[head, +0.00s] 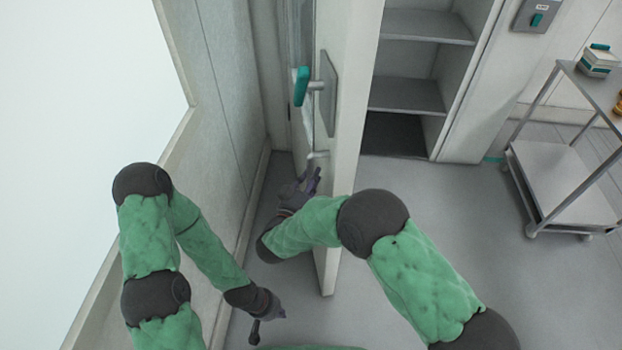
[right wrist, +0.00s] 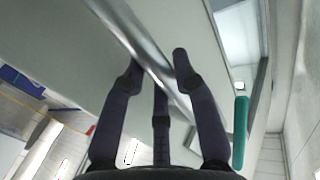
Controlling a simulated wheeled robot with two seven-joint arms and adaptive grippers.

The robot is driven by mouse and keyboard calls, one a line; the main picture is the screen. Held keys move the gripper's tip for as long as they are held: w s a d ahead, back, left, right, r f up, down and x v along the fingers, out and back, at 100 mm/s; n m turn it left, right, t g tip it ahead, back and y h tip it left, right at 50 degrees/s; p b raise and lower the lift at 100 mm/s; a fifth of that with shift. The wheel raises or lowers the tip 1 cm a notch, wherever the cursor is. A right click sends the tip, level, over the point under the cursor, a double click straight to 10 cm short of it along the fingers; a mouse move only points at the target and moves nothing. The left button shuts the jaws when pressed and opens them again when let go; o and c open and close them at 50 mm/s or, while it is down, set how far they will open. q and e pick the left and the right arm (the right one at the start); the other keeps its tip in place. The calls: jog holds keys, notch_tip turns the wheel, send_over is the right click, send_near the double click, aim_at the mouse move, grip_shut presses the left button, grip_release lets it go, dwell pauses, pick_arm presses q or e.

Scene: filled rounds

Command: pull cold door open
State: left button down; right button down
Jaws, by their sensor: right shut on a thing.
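The cold door (head: 350,100) is a pale panel standing well open, seen nearly edge-on, and it also shows in the right wrist view (right wrist: 75,50). A metal pull bar (right wrist: 135,40) runs along its face. My right gripper (head: 312,176) is shut on this bar; in the right wrist view the bar passes between the fingers (right wrist: 158,85). A teal lever (head: 301,87) sits on the door above the gripper and shows in the right wrist view (right wrist: 240,132). My left gripper (head: 268,328) hangs low near the wall, away from the door; its finger opening is unclear.
A metal cart (head: 560,180) with a small box (head: 598,62) stands at the right. A pale wall (head: 215,110) is close on the left. Grey floor (head: 450,220) is clear between door and cart.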

jog(key=shift+a+f, duration=0.15)
jog(key=c, duration=0.9)
grip_release()
jog(key=shift+c, duration=0.2)
jog(key=v, duration=1.2)
jog(key=shift+a, duration=0.1)
